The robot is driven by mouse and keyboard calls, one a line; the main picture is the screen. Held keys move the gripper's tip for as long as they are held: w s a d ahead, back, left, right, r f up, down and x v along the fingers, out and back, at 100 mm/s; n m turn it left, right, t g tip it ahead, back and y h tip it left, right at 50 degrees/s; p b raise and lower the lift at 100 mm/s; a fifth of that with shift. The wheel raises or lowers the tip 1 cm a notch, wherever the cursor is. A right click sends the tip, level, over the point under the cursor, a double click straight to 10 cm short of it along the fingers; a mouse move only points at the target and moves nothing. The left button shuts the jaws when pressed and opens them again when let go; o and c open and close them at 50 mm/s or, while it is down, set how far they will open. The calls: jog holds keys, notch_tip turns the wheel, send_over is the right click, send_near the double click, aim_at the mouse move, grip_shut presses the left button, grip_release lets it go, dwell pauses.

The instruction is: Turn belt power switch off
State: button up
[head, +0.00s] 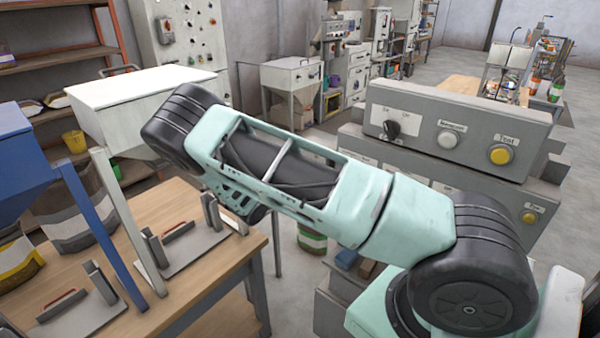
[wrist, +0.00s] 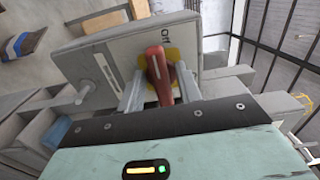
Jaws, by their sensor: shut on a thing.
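The belt power switch has a red handle (wrist: 158,72) on a yellow plate (wrist: 176,56), on a grey panel (wrist: 97,52) in the wrist view. An "Off" label (wrist: 192,44) is printed beside the plate. My gripper (wrist: 160,90) has one finger on each side of the red handle and is shut on it. The handle's pointing relative to the labels is hard to tell. In the head view my own arm crosses the middle, and neither my gripper nor this switch can be made out.
In the wrist view a grey knob or post (wrist: 80,95) stands out left of the switch. In the head view a grey control box (head: 460,112) with a black knob (head: 392,129) and a yellow button (head: 501,154) stands right. A wooden table (head: 185,205) is at the left.

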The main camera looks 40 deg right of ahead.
jog(key=o, duration=0.6)
jog(key=shift+s+a+b, duration=0.4)
jog(key=shift+a+b, duration=0.65)
jog(key=shift+a, duration=1.85)
jog(key=shift+s+a+b, duration=0.4)
jog(key=shift+a+b, duration=0.7)
jog(key=shift+a, duration=1.75)
jog(key=shift+s+a+b, duration=0.4)
jog(key=shift+a+b, duration=0.65)
jog(key=shift+a, duration=1.85)
